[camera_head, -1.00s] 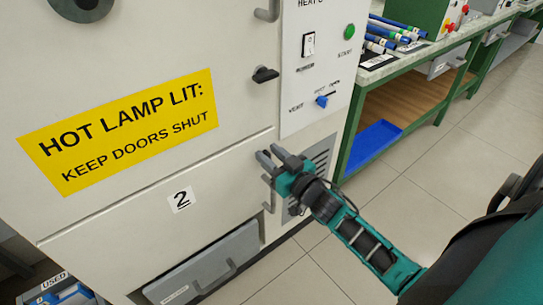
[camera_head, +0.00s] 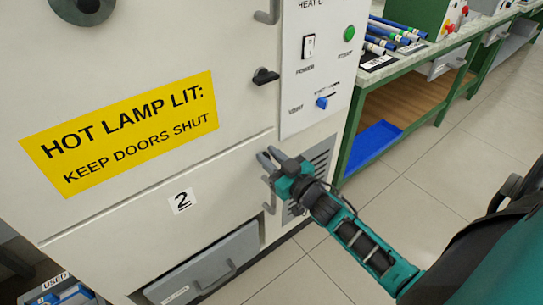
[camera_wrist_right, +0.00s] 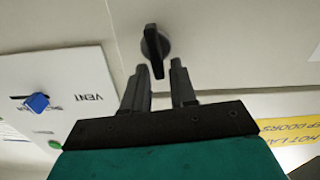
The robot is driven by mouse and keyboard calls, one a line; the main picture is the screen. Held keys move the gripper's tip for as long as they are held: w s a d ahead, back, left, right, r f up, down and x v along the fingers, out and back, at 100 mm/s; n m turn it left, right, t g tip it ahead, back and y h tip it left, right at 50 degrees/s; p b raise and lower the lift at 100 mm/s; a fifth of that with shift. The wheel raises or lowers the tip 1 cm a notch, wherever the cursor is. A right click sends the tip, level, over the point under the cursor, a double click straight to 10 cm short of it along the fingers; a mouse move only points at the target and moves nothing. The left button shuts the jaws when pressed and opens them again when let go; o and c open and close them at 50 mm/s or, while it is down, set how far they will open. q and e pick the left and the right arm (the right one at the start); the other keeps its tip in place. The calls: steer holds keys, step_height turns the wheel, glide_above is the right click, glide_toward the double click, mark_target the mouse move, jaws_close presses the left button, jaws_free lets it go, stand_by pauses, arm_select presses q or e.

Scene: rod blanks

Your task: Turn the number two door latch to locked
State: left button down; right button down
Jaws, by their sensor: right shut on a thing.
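The number two door (camera_head: 150,240) is the lower pale door, marked with a "2" label (camera_head: 182,201). Its latch is a small black turn knob (camera_wrist_right: 153,42) with a narrow lever, seen in the right wrist view. My right gripper (camera_head: 268,157) is at the door's upper right corner, and its fingers hide the latch in the head view. In the right wrist view the two dark fingers (camera_wrist_right: 159,80) stand on either side of the lever's end, shut on it. The lever runs nearly straight up and down in that picture. My left gripper is not in view.
Another black latch (camera_head: 265,76) sits on the upper door, above my gripper. A control panel (camera_head: 318,70) with a blue vent knob (camera_head: 321,102) is right of it. A yellow warning sign (camera_head: 125,130) is on the upper door. A green-framed bench (camera_head: 410,75) stands at right; floor is clear.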

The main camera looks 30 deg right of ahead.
mark_target(255, 161)
steer(key=n, duration=0.4)
steer(key=a+f+n, duration=0.1)
steer(key=n, duration=0.3)
steer(key=a+f+n+b, duration=0.1)
steer(key=n, duration=0.4)
steer(key=shift+s, duration=0.1)
steer(key=shift+f+n+b, duration=0.25)
steer(key=shift+n+b, duration=0.25)
steer(key=shift+n, duration=1.2)
steer(key=c, duration=1.2)
jaws_free()
steer(key=shift+s, duration=0.1)
steer(key=s, duration=0.8)
steer(key=s+d, duration=0.1)
steer(key=s, duration=0.3)
steer(key=shift+s+p, duration=0.35)
steer(key=shift+p, duration=0.05)
